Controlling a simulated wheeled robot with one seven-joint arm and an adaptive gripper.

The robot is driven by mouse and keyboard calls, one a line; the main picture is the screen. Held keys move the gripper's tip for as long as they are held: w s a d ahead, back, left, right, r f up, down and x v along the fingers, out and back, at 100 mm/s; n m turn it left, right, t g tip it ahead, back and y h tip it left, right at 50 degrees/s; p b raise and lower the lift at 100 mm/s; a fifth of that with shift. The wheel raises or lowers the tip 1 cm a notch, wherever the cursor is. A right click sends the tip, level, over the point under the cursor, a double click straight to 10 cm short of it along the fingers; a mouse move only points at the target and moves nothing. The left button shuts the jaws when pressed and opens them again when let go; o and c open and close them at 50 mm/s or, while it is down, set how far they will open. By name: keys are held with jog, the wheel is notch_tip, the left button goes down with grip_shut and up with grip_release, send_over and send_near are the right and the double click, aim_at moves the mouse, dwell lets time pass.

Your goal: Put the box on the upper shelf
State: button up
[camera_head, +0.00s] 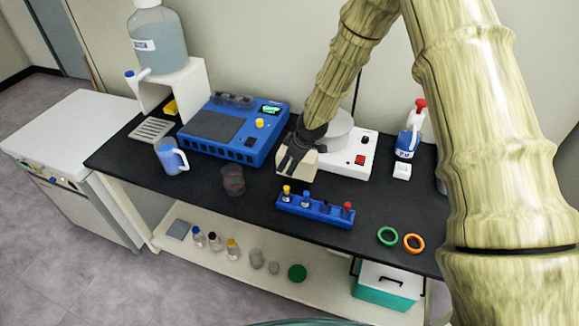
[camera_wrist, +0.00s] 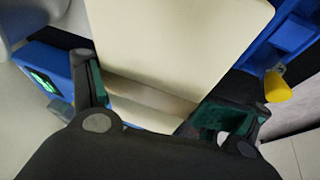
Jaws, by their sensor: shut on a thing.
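A cream-coloured box (camera_head: 296,162) is in my gripper (camera_head: 303,147), above the black worktop between the blue instrument and the white stirrer. In the wrist view the box (camera_wrist: 180,45) fills the upper middle, with a finger on each side of it; my gripper (camera_wrist: 165,110) is shut on it. Whether the box touches the worktop is hard to tell in the head view. I cannot tell for sure which surface is the upper shelf; the black worktop (camera_head: 212,182) lies above a cream lower shelf (camera_head: 205,222) holding bottles.
Near the box are the blue instrument (camera_head: 235,130), a white stirrer (camera_head: 352,150), a blue rack (camera_head: 315,209) with coloured-topped items and a dark beaker (camera_head: 232,180). A blue jug (camera_head: 171,156) is at left. Green (camera_head: 388,236) and orange (camera_head: 414,243) rings lie at right.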

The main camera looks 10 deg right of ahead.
jog(key=shift+f+p, duration=0.65)
jog(key=shift+f, duration=1.55)
jog(key=o, duration=1.5)
